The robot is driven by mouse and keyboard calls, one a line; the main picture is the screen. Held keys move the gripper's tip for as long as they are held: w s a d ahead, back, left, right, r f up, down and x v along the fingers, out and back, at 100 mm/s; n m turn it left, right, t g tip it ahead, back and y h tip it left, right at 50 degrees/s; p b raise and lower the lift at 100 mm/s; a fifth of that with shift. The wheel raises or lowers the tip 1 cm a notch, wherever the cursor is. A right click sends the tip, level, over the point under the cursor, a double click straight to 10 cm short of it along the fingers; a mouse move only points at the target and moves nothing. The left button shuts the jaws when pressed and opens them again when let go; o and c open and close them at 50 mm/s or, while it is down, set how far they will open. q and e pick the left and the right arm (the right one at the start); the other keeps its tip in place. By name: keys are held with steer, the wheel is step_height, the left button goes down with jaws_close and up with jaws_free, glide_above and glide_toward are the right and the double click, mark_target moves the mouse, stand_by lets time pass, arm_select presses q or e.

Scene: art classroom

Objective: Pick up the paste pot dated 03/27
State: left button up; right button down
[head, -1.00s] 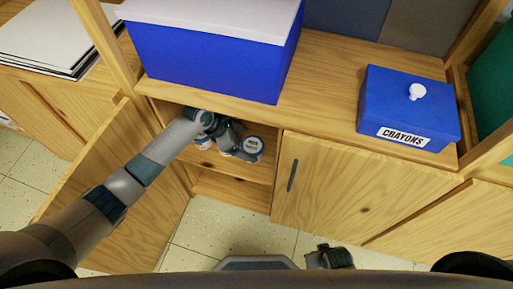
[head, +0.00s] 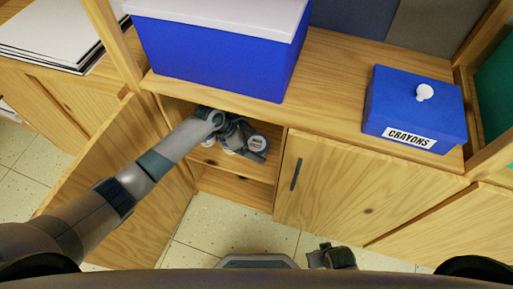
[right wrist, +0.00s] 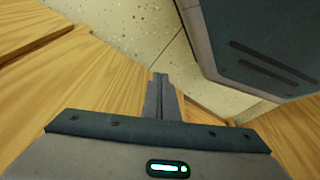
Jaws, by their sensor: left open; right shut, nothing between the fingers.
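Small white-lidded paste pots stand on the upper shelf inside the open cabinet. One pot (head: 258,142) shows a dark label on its lid, too small to read, so I cannot tell its date. Another pot (head: 208,142) is partly hidden behind my left arm. My left gripper (head: 250,149) is open inside the cabinet, its fingers at the labelled pot; I cannot tell whether they touch it. My right gripper is low at the front, away from the shelf; its fingers (right wrist: 161,96) are shut and empty in the right wrist view.
The left cabinet door (head: 125,185) stands open beside my left arm; the right door (head: 350,195) is closed. A blue bin (head: 215,55) with a white lid and a blue crayons box (head: 415,105) stand on the counter above. A lower shelf (head: 235,187) looks empty.

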arm_select(q)
steer(key=x, duration=0.4)
steer(key=shift+d+b, duration=0.25)
steer(key=shift+b, duration=0.15)
steer(key=shift+w+d+f, duration=0.1)
steer(key=shift+d+f, duration=0.05)
steer(key=shift+f, duration=0.1)
arm_select(e)
steer(key=r, duration=0.1)
steer(key=w+r, duration=0.1)
steer(key=shift+a+r, duration=0.1)
steer(key=shift+r, duration=0.2)
arm_select(q)
steer(key=c, duration=1.4)
